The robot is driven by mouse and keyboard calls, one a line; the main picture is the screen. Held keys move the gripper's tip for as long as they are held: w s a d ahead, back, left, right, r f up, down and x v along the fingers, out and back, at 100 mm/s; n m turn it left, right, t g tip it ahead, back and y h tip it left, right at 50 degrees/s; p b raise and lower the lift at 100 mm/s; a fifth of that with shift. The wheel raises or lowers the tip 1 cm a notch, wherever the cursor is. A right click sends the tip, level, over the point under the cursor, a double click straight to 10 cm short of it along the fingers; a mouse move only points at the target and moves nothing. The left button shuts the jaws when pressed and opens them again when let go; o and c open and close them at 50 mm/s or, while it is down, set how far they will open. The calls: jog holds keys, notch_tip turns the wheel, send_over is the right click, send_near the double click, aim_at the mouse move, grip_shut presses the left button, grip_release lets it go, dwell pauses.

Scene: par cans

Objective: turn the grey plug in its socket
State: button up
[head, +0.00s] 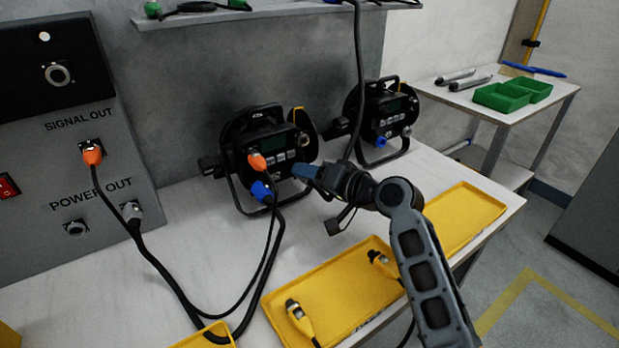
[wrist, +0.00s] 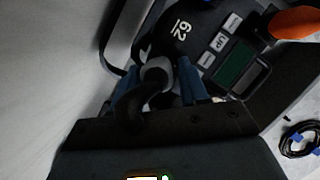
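A grey plug (wrist: 157,72) with a black cable sits at the lower part of the front of a black par can (wrist: 180,28) marked 62. In the head view this is the left par can (head: 268,142), and the plug there is hidden by my gripper (head: 306,173). In the wrist view the blue fingers of my gripper (wrist: 160,80) lie on both sides of the grey plug and appear to be closed on it. The plug's seat in the socket is partly hidden.
An orange plug (head: 257,162) and a blue plug (head: 262,190) sit in the same can. Another par can (head: 385,115) stands behind right. Another grey plug (head: 132,212) is at the power panel. Yellow trays (head: 335,283) line the front, and cables loop across the table.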

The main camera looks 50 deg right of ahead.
jog(key=o, duration=0.3)
jog(key=shift+a+f, duration=0.1)
jog(key=shift+f, duration=0.1)
jog(key=shift+o, duration=0.2)
jog(key=v, duration=0.7)
jog(key=shift+s, duration=0.4)
jog(key=shift+r, duration=0.15)
